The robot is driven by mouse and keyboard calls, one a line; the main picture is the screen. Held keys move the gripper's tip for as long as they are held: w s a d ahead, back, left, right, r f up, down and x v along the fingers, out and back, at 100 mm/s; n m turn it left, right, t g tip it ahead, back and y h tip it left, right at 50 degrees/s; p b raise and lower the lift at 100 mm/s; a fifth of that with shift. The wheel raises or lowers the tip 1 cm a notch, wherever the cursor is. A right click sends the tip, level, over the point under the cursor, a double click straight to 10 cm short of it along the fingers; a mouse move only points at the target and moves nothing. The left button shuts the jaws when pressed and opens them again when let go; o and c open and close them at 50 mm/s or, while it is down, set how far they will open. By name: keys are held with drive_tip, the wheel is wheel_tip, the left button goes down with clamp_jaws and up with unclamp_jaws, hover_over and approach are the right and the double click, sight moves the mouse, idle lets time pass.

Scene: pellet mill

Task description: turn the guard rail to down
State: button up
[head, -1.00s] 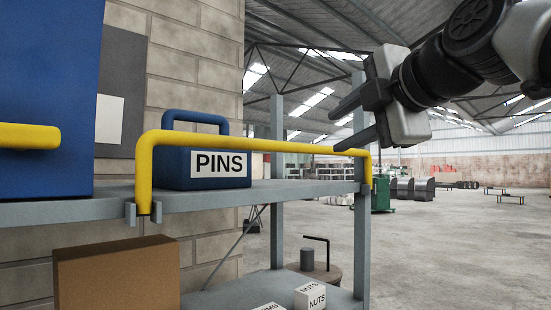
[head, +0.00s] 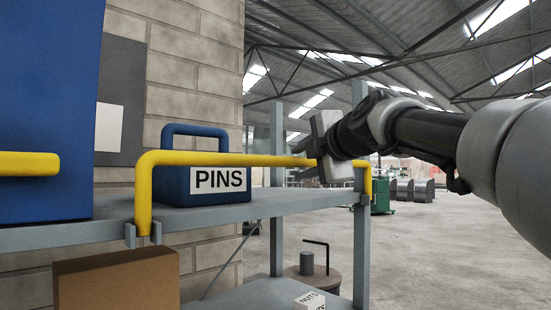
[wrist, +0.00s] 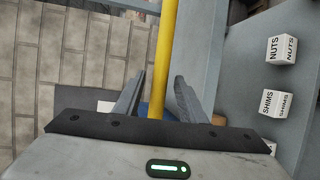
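The guard rail (head: 215,159) is a yellow bar with a bent leg at each end. It stands upright along the front edge of the shelf, in front of a blue PINS case. Its left leg (head: 144,205) sits in a grey bracket. My gripper (head: 305,162) is at the right part of the bar in the head view. In the wrist view the rail (wrist: 165,50) runs between the two fingers of my gripper (wrist: 160,80), with a gap on each side. The fingers are open and not closed on it.
The blue PINS case (head: 205,185) stands on the shelf (head: 275,203) behind the rail. A blue cabinet with a yellow handle (head: 28,164) is at the left. A brown box (head: 115,280) and a NUTS box (head: 310,301) are below. Open floor lies to the right.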

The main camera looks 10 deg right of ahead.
drive_tip(key=shift+w+a+f, duration=0.1)
drive_tip(key=shift+w, duration=0.5)
clamp_jaws()
drive_tip(key=shift+s+f+b, duration=0.1)
drive_tip(key=shift+f+b, duration=0.05)
drive_tip(key=shift+b, duration=0.2)
